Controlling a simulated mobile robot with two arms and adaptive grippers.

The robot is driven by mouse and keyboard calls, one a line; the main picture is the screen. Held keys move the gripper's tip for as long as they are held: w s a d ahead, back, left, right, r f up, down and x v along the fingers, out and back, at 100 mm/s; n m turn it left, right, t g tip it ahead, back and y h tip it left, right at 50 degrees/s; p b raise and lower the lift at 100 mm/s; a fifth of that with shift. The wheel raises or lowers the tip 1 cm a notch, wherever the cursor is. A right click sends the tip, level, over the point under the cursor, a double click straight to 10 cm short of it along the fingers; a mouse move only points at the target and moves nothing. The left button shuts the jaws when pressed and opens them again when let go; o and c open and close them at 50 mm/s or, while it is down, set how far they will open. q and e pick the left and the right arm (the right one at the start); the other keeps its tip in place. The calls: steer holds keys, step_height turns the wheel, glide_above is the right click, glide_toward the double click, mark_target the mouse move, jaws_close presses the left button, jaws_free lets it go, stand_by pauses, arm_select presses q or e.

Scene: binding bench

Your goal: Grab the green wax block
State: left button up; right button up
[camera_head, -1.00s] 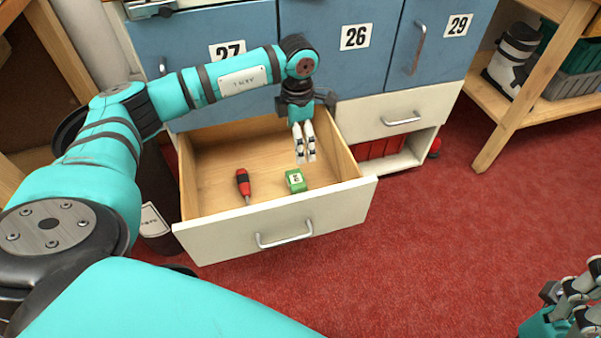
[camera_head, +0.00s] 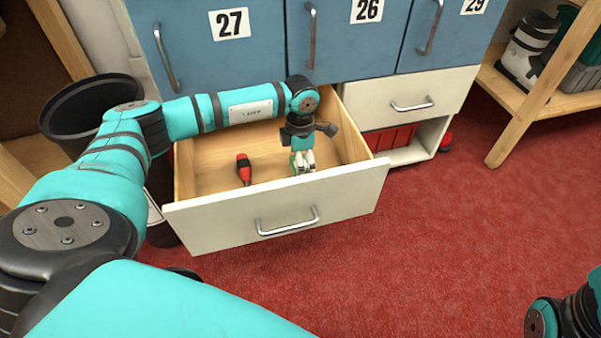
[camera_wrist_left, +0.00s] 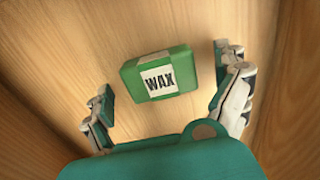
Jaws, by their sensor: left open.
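The green wax block (camera_wrist_left: 158,75) with a white WAX label lies on the wooden drawer floor in the left wrist view. It sits between and just ahead of the spread fingers of my left gripper (camera_wrist_left: 170,95), apart from both. In the head view my left gripper (camera_head: 303,163) points down into the open drawer, over the block. Only a small green edge of the block (camera_head: 293,160) shows there; the fingers hide the rest. My left gripper is open and empty. Of my right arm only a part shows at the lower right; its fingers are out of view.
The open drawer (camera_head: 285,212) has a white front with a metal handle. A red and black screwdriver (camera_head: 244,168) lies in it, left of the gripper. Blue cabinet doors (camera_head: 220,75) stand behind. A black bin (camera_head: 85,105) is at the left.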

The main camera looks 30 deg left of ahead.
arm_select(q)
steer(key=shift+f, duration=0.35)
steer(key=shift+c, duration=0.3)
steer(key=c, duration=1.2)
steer(key=shift+r, duration=0.15)
steer(key=shift+c, duration=0.2)
